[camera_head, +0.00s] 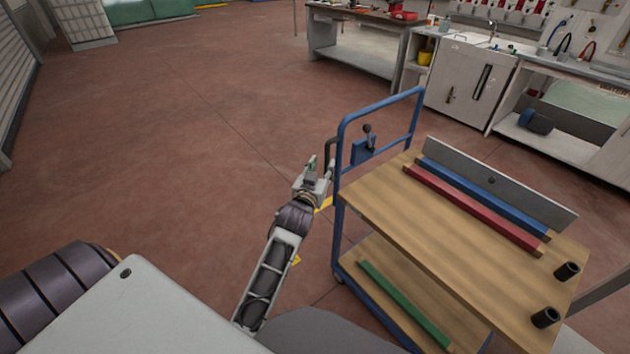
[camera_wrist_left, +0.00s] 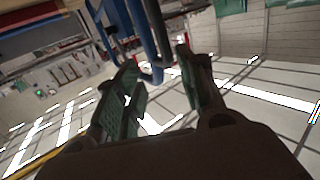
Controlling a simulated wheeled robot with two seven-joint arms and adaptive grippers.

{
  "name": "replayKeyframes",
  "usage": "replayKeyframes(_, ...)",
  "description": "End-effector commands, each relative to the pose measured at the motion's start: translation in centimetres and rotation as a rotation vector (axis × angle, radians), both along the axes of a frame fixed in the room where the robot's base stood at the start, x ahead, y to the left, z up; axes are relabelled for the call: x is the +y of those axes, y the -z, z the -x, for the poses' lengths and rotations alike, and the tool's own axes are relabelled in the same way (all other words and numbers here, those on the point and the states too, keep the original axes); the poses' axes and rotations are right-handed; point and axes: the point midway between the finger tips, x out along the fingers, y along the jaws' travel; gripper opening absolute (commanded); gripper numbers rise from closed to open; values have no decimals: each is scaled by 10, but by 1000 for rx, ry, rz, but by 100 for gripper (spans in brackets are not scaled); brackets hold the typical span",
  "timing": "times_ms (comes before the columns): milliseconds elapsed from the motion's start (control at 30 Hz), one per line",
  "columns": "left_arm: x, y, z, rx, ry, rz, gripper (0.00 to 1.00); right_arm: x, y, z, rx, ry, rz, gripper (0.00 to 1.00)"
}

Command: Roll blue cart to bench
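The blue cart (camera_head: 384,104) stands at the right in the head view, with wooden decks and a blue tubular push frame at its far left end. A dark grip bar (camera_head: 328,150) sticks out from the frame's left side. My left gripper (camera_head: 321,166) is just beside this bar. In the left wrist view its fingers (camera_wrist_left: 160,88) are apart, with the dark bar and blue tubes ahead of and partly between them; contact cannot be told. Benches stand at the back: a wooden-topped one (camera_head: 352,52) and a white one (camera_head: 470,75). My right gripper is out of view.
The cart's upper deck (camera_head: 390,205) carries red and blue strips, a grey panel and two dark cylinders. A green strip (camera_head: 404,304) lies on the lower deck. The red-brown floor (camera_head: 180,140) is clear left of the cart and towards the benches.

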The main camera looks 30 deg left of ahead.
Motion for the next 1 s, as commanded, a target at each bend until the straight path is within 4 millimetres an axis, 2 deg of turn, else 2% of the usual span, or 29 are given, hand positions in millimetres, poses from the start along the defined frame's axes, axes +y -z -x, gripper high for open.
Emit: replayKeyframes(1000,-9,1,43,3,1,2,39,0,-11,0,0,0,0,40)
